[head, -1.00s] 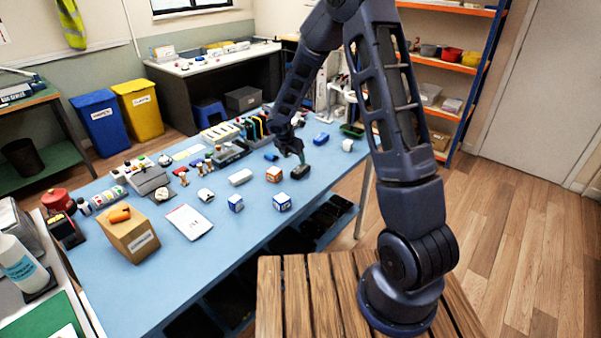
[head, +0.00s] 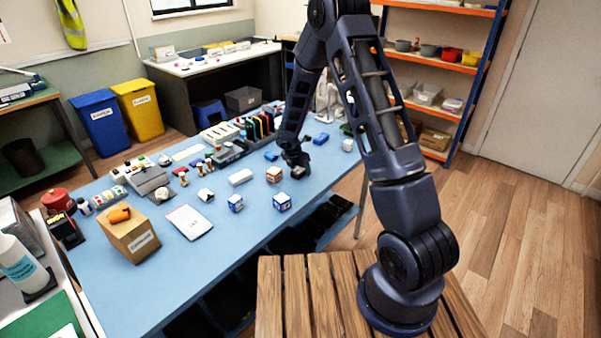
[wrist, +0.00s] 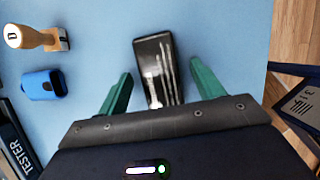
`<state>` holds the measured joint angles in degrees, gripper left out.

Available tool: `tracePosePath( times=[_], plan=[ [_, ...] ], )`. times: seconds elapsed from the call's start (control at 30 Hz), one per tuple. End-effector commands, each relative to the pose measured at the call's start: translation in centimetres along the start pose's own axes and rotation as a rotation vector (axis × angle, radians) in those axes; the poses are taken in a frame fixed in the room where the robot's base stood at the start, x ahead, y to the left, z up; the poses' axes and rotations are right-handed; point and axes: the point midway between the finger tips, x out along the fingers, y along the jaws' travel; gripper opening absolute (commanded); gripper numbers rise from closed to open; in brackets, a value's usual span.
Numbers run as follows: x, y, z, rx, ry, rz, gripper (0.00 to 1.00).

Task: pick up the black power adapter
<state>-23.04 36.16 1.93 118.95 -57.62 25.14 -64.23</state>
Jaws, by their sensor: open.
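The black power adapter (wrist: 153,55) lies on the blue table in the wrist view. It is a dark rectangular block with pale streaks on its face. My gripper (wrist: 160,72) is open, with one green finger on each side of the adapter and a visible gap of blue table on both sides. The dark palm bar hides the adapter's near end. In the head view my gripper (head: 297,168) is low over the table near its right edge, and it largely hides the adapter there.
A wooden-handled stamp (wrist: 38,38) and a blue object (wrist: 45,84) lie left of my gripper in the wrist view. An orange-and-white cube (head: 273,174) and a blue-and-white cube (head: 282,202) stand nearby on the blue table (head: 240,262). The table edge is close on the right.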

Motion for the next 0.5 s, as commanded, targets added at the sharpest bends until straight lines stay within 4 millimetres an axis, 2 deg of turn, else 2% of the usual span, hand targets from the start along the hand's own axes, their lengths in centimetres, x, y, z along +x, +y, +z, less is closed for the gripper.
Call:
tracePosePath(
  times=[0.5],
  plan=[
    [0.30,-0.01,-0.16,0.000,0.000,0.000,0.67]
  ],
)
